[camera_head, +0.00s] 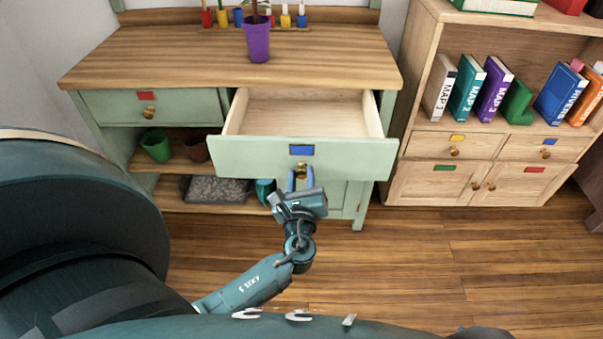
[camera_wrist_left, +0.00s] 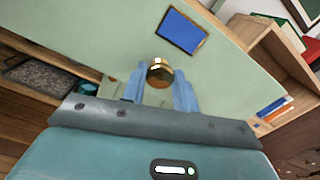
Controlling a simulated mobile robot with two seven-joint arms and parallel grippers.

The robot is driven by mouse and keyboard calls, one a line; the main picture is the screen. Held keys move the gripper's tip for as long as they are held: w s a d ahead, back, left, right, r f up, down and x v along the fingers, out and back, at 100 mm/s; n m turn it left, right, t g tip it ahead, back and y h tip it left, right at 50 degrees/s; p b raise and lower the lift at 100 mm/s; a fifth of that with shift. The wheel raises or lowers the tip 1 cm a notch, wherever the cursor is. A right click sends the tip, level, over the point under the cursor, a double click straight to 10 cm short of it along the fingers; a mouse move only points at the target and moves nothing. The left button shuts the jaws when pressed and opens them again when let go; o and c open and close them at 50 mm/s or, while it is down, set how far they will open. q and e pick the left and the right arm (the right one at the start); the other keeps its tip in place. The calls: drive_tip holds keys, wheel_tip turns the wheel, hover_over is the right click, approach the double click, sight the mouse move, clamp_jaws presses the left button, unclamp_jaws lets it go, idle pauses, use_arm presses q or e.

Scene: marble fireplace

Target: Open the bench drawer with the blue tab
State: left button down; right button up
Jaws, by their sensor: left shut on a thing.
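The bench drawer with the blue tab (camera_head: 301,150) is pulled well out from the green bench, and its bare wooden inside (camera_head: 300,112) shows empty. A round brass knob (camera_wrist_left: 160,72) sits below the blue tab on the drawer's front. My left gripper (camera_head: 301,180) is at the drawer's front, its blue fingers shut on the knob. In the left wrist view the two fingers (camera_wrist_left: 159,88) stand on either side of the knob, and the blue tab (camera_wrist_left: 184,30) shows just above. My right gripper is not in view.
A closed drawer with a red tab (camera_head: 146,97) is at the bench's left. A purple pot with a plant (camera_head: 257,38) stands on the bench top. A wooden bookcase (camera_head: 398,170) stands to the right. Wooden floor is clear in front of it.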

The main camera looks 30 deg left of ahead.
use_arm(q)
drive_tip(key=shift+s+d, duration=0.1)
drive_tip(key=shift+s, duration=0.15)
drive_tip(key=c, duration=1.1)
unclamp_jaws()
